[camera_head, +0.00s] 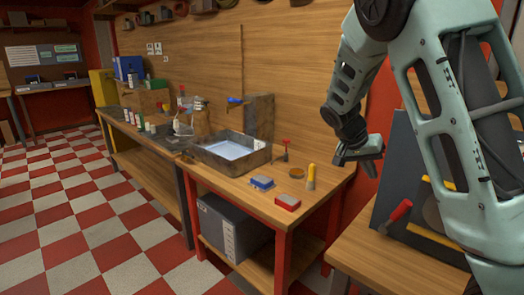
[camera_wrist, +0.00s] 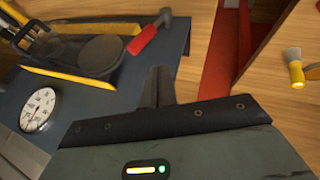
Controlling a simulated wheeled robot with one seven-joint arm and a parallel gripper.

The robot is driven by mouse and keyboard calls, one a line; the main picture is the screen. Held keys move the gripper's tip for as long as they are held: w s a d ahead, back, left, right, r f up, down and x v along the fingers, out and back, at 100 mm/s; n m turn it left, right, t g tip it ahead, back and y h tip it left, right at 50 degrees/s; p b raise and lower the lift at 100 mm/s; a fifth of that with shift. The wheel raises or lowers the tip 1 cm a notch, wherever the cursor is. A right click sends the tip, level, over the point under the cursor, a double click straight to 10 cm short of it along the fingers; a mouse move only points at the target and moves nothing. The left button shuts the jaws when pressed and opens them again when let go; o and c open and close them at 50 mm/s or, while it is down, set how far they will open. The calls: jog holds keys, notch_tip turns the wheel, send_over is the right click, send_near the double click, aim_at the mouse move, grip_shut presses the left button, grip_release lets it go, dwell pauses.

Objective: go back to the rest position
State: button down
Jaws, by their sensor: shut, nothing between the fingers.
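My gripper (camera_head: 344,158) hangs from my raised arm at the right of the head view, above the right end of the wooden bench. Its fingers are together with nothing between them. In the wrist view my gripper (camera_wrist: 157,88) shows as dark fingers at the edge of a dark blue-grey panel. My gripper appears apart from the small items on the bench.
The wrist view shows a round gauge (camera_wrist: 38,110) and a red-handled tool (camera_wrist: 150,32). Checkered floor lies open at left.

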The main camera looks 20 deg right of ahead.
jog(key=s+a+f+n+t+y, duration=0.1)
jog(key=s+a+n+y, duration=0.3)
jog(key=a, duration=0.9)
jog(key=s+a+f+n+t+y, duration=0.1)
jog(key=a+n, duration=0.4)
jog(key=a, duration=0.7)
jog(key=s+a+n+y, duration=0.2)
jog(key=s+a+n, duration=0.9)
jog(key=s+a, duration=0.4)
jog(key=s, duration=0.3)
jog(key=shift+s+a+r, duration=0.2)
jog(key=shift+s+a, duration=0.05)
